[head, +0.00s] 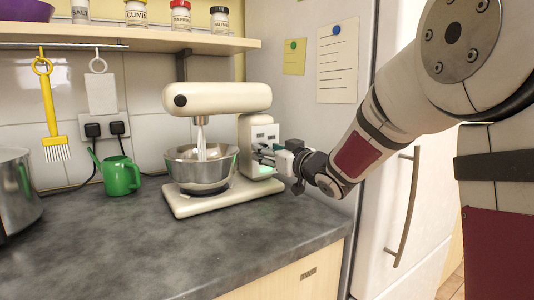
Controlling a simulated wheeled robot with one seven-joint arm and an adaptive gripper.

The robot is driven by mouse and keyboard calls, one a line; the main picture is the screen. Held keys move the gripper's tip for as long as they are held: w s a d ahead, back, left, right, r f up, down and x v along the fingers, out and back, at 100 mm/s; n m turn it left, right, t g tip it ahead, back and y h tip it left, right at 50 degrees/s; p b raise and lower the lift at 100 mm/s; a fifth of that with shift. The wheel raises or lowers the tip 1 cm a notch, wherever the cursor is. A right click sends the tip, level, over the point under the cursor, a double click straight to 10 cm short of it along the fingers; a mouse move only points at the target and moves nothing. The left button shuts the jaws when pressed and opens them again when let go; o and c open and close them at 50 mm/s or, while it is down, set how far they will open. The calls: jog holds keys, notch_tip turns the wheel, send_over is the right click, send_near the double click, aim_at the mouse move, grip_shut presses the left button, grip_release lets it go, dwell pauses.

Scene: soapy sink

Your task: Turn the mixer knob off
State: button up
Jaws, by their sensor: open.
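A cream stand mixer (216,97) stands on the dark grey counter near its right end. Its steel bowl (186,176) sits under the head, with a pale beater (202,143) hanging down into it. My gripper (266,157) is at the right side of the mixer's upright column, its fingers pointing left at the column. The fingers are open. The mixer knob is not clearly distinguishable, as my fingers cover part of the column's side. I cannot tell whether the fingers touch it. A faint green glow shows on the base below my gripper.
A green jug (121,176) stands left of the mixer, and a steel pot (14,190) at the far left. A shelf (130,38) with jars hangs above. The fridge (385,225) stands close on the right. The front counter is clear.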

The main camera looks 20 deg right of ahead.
jog(key=shift+w+a, duration=0.15)
jog(key=shift+w, duration=0.2)
jog(key=shift+c, duration=0.6)
grip_shut()
jog(key=shift+n+b, duration=0.3)
jog(key=n+b, duration=0.7)
jog(key=n, duration=0.2)
jog(key=shift+a+f, duration=0.1)
jog(key=shift+a, duration=0.05)
jog(key=shift+n+b, duration=0.3)
jog(key=shift+b, duration=0.05)
